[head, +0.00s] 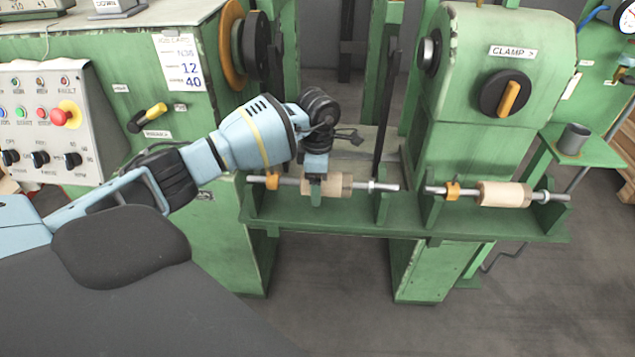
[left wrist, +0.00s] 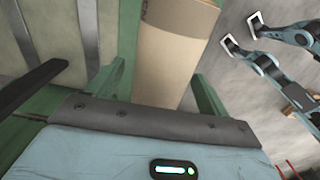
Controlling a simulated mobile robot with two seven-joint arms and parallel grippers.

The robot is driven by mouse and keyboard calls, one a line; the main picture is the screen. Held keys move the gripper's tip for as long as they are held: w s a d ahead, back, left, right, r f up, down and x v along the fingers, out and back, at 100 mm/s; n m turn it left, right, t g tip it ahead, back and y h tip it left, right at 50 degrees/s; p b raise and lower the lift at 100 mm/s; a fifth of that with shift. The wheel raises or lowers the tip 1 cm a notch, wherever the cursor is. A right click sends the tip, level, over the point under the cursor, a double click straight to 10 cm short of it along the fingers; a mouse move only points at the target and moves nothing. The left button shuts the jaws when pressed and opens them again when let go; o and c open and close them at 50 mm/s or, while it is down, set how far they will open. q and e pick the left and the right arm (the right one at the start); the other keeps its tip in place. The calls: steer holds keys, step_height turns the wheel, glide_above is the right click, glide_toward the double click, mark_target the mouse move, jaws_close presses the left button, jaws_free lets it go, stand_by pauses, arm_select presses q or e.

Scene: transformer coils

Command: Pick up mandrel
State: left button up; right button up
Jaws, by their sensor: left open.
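Two mandrels lie level on a green rack (head: 410,228), each a steel rod with a tan cylinder and an orange collar. My left gripper (head: 316,188) is open at the left mandrel (head: 338,184), with a finger in front of its tan cylinder. The right mandrel (head: 505,195) lies apart from my gripper. The left wrist view shows a tan cylinder (left wrist: 172,60) close ahead, beyond the gripper's grey edge. My right gripper is not in view.
Green rack uprights (head: 382,206) stand close to the mandrel ends. A green machine head marked CLAMP (head: 505,90) rises behind the right mandrel. A control panel (head: 50,120) is at the left. A grey cup (head: 575,138) stands on a side shelf.

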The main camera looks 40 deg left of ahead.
arm_select(q)
steer(key=c, duration=1.5)
steer(key=shift+r, duration=0.1)
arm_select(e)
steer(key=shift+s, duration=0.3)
arm_select(q)
steer(key=shift+w+r, duration=0.1)
steer(key=shift+r, duration=0.45)
step_height(320, 180, up, 3)
steer(key=shift+f, duration=0.15)
steer(key=s+d+r, duration=0.1)
steer(key=s+d, duration=0.7)
steer(key=s, duration=0.5)
steer(key=shift+s+d, duration=0.3)
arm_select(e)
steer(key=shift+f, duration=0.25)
arm_select(q)
steer(key=shift+r, duration=0.2)
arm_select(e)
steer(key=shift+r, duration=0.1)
